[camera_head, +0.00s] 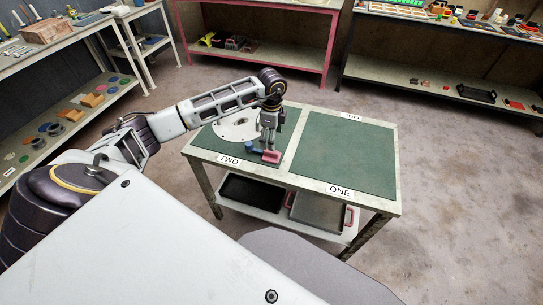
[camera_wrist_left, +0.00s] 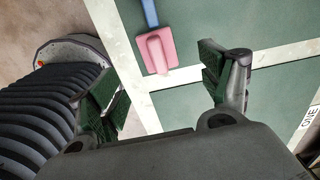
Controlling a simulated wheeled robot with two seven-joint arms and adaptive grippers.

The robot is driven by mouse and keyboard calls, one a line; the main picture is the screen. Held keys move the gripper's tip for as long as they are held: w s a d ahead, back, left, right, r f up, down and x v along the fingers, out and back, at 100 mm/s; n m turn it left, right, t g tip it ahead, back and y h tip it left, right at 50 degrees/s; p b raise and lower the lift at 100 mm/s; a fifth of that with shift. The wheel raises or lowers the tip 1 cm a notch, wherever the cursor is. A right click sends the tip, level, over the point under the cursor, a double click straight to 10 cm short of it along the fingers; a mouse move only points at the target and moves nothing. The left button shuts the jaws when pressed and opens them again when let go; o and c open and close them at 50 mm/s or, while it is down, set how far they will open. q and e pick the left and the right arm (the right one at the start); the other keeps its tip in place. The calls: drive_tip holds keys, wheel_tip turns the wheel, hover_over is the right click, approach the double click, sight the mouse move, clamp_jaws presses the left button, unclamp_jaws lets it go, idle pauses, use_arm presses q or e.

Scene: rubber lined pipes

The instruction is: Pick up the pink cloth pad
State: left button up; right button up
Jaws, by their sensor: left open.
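The pink pad (camera_head: 271,157) lies on the green mat (camera_head: 205,142) of the table half marked TWO, near its front right corner. A blue piece (camera_head: 251,147) lies against its left side. In the left wrist view the pink pad (camera_wrist_left: 155,50) has a raised strip on top, and the blue piece (camera_wrist_left: 150,12) meets its upper end. My left gripper (camera_head: 269,146) points down just above and behind the pad in the head view. In the wrist view its fingers (camera_wrist_left: 160,90) are apart with nothing between them. My right gripper is in neither view.
The green half marked ONE (camera_head: 345,160) is bare. Dark trays (camera_head: 318,209) sit on the lower shelf. Shelves with small items stand along the walls.

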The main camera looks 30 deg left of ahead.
sight(271, 153)
use_arm(q)
drive_tip(key=shift+f, duration=1.9)
drive_tip(key=shift+s+d+f, duration=0.1)
drive_tip(key=shift+s+f, duration=0.05)
drive_tip(key=shift+f, duration=2.45)
drive_tip(key=c, duration=1.1)
drive_tip(key=shift+r, duration=0.2)
wheel_tip(271, 153, up, 10)
drive_tip(key=shift+f, duration=0.15)
